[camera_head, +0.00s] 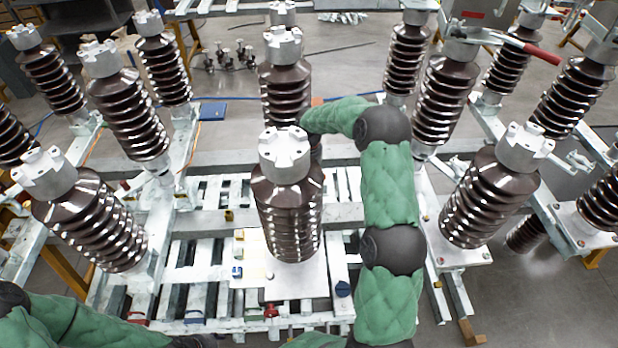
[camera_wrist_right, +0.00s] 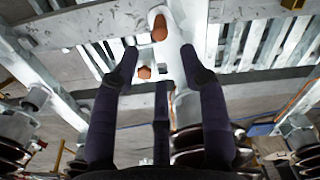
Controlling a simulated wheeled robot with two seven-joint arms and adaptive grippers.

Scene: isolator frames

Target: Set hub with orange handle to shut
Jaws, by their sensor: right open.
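In the right wrist view a white lever-like part with an orange-brown end (camera_wrist_right: 159,28) lies ahead of the fingertips of my right gripper (camera_wrist_right: 160,58). A second, smaller orange-brown piece (camera_wrist_right: 144,72) shows between the fingers. I cannot tell which of them belongs to the hub with the orange handle. The right gripper's dark fingers are spread, with nothing between them in contact that I can see. In the head view a small orange patch (camera_head: 317,101) shows behind the middle insulator, where my right arm ends; that gripper is hidden there. My left gripper is out of sight; only its arm shows at lower left.
Brown ribbed insulators with pale caps surround the arm; a near one (camera_head: 288,195) stands in the middle. A pale slatted frame (camera_head: 205,255) lies below. A red-handled lever (camera_head: 542,52) is at upper right. Open floor (camera_head: 535,290) shows at lower right.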

